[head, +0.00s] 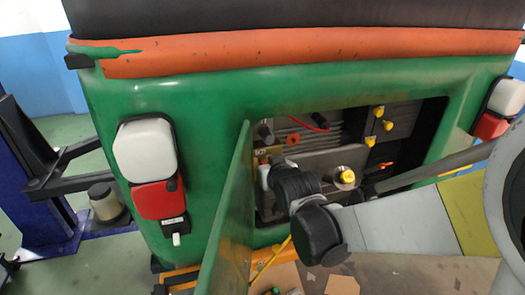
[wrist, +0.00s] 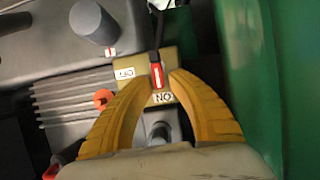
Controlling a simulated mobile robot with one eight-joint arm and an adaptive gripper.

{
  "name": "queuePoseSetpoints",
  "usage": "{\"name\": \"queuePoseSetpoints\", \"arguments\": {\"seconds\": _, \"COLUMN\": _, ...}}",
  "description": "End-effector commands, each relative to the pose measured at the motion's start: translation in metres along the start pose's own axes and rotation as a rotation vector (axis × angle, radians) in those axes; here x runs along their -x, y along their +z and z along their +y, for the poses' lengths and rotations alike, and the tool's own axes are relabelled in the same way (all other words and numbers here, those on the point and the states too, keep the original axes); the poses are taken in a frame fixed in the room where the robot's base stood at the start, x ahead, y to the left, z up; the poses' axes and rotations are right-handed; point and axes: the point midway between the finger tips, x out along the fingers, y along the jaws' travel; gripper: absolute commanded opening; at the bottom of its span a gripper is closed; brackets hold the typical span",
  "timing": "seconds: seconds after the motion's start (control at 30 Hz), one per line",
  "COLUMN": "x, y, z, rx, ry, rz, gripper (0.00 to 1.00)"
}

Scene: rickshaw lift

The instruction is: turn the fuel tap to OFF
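The fuel tap's red lever (wrist: 156,76) shows in the wrist view on a beige plate (wrist: 185,62). A label that reads as ON upside down (wrist: 163,98) lies just below the lever's end, and the lever points towards it. A second small label (wrist: 124,72) sits left of the lever; I cannot read it surely. My gripper (wrist: 161,82) has its yellow fingers apart, one on each side of the lever, with small gaps seeming to show. In the head view the plate (head: 268,151) shows only partly, and my arm hides the fingers and lever.
The green hatch door (head: 229,215) stands open left of the bay, close to my arm. A ribbed grey engine (head: 335,160) with a yellow cap (head: 347,176) and yellow knobs (head: 379,112) fills the bay. An orange knob (wrist: 103,98) is left of my fingers.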

Motion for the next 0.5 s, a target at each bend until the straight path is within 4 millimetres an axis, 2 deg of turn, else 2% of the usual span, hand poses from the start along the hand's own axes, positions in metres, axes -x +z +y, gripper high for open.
{"name": "queuePoseSetpoints", "arguments": {"seconds": 0.13, "x": 0.0004, "y": -0.0003, "z": 0.0001, "rx": 0.000, "ry": 0.000, "rz": 0.000, "gripper": 0.22}}
{"name": "queuePoseSetpoints", "arguments": {"seconds": 0.17, "x": 0.0004, "y": -0.0002, "z": 0.0001, "rx": 0.000, "ry": 0.000, "rz": 0.000, "gripper": 0.18}}
{"name": "queuePoseSetpoints", "arguments": {"seconds": 0.2, "x": 0.0004, "y": -0.0002, "z": 0.0001, "rx": 0.000, "ry": 0.000, "rz": 0.000, "gripper": 0.06}}
{"name": "queuePoseSetpoints", "arguments": {"seconds": 0.23, "x": 0.0005, "y": -0.0002, "z": 0.0001, "rx": 0.000, "ry": 0.000, "rz": 0.000, "gripper": 0.00}}
{"name": "queuePoseSetpoints", "arguments": {"seconds": 0.5, "x": 0.0005, "y": -0.0001, "z": 0.0004, "rx": -0.007, "ry": -0.002, "rz": 0.000, "gripper": 0.00}}
